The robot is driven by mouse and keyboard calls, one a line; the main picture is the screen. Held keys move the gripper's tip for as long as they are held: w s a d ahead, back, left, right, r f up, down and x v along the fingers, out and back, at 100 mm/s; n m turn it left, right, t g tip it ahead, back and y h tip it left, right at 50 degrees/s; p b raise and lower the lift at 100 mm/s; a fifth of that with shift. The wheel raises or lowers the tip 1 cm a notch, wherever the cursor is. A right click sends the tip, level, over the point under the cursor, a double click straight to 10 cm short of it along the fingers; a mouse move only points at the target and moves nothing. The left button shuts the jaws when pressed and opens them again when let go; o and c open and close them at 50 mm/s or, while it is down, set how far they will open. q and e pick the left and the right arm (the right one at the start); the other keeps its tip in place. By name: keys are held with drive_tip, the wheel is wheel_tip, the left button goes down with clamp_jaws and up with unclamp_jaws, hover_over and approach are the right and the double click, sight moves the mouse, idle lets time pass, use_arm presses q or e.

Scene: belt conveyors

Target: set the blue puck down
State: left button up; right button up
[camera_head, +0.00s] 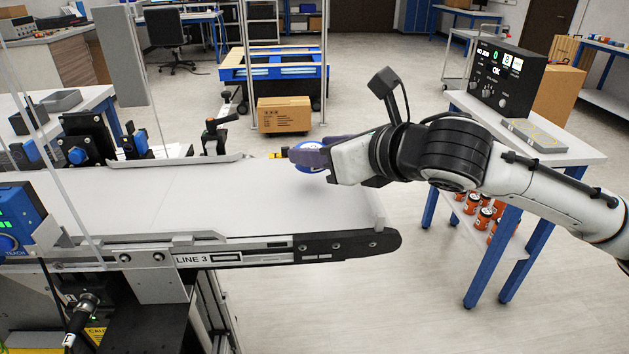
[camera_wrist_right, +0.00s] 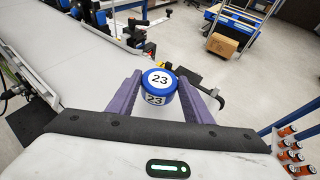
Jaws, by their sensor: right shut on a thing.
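The blue puck (camera_wrist_right: 160,87) has a white top marked 23 and sits between the two purple fingers of my right gripper (camera_wrist_right: 158,98) in the wrist view. In the head view the puck (camera_head: 308,167) is partly hidden behind the fingers of my right gripper (camera_head: 312,155). The gripper is shut on it, over the right end of the white belt (camera_head: 190,195). I cannot tell whether the puck touches the belt. My left gripper is not in view.
The conveyor labelled LINE 3 (camera_head: 195,257) has side rails and an open belt surface. A side table (camera_head: 560,150) with a black control box (camera_head: 507,77) stands at the right. A cardboard box (camera_head: 284,114) lies beyond the belt.

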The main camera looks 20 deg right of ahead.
sight(319, 170)
drive_tip(key=shift+f+b, duration=0.45)
drive_tip(key=shift+f, duration=1.95)
drive_tip(key=o, duration=1.1)
